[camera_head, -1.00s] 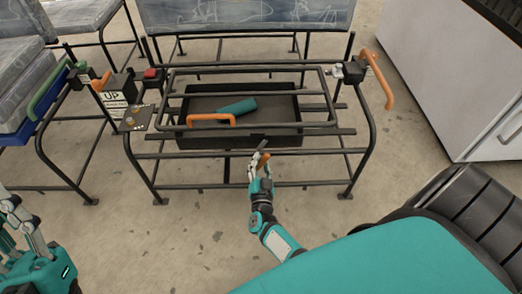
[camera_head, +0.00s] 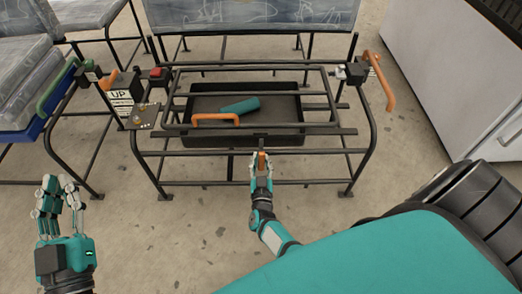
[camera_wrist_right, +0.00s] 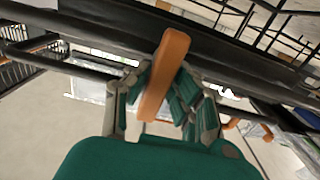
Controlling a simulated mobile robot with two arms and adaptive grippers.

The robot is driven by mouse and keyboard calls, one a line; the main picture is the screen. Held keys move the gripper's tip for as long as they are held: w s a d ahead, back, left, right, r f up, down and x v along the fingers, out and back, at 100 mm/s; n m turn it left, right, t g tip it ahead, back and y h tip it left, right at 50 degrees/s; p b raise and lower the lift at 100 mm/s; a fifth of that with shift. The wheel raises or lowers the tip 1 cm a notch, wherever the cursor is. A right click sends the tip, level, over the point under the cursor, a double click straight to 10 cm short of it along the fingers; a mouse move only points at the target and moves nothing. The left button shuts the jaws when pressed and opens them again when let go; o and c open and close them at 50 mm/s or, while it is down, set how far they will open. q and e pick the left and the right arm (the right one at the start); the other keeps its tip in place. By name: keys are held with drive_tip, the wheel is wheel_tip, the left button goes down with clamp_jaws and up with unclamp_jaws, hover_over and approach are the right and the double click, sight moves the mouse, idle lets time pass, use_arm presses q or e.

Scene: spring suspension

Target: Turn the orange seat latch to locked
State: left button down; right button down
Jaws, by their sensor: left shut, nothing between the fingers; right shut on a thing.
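The orange seat latch (camera_head: 261,160) is at the front middle of the black seat frame (camera_head: 255,138). My right gripper (camera_head: 260,169) is shut on it, and its fingers hide part of it. In the right wrist view the latch is a tilted orange bar (camera_wrist_right: 163,78) between the teal fingers of my right gripper (camera_wrist_right: 160,92). My left gripper (camera_head: 61,187) is shut and empty, raised at the left over the floor, apart from the frame.
A dark tray (camera_head: 285,110) under the frame's rails holds a teal cylinder (camera_head: 239,106). An orange handle (camera_head: 215,119) is at its front. Another orange handle (camera_head: 380,80) juts out at the right, and an "UP" label (camera_head: 121,99) is at the left. A white cabinet (camera_head: 450,70) stands right.

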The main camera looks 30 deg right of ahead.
drive_tip(key=shift+s+f, duration=0.15)
drive_tip(key=shift+f, duration=0.1)
drive_tip(key=c, duration=1.2)
unclamp_jaws()
drive_tip(key=shift+o, duration=0.2)
drive_tip(key=shift+r, duration=0.15)
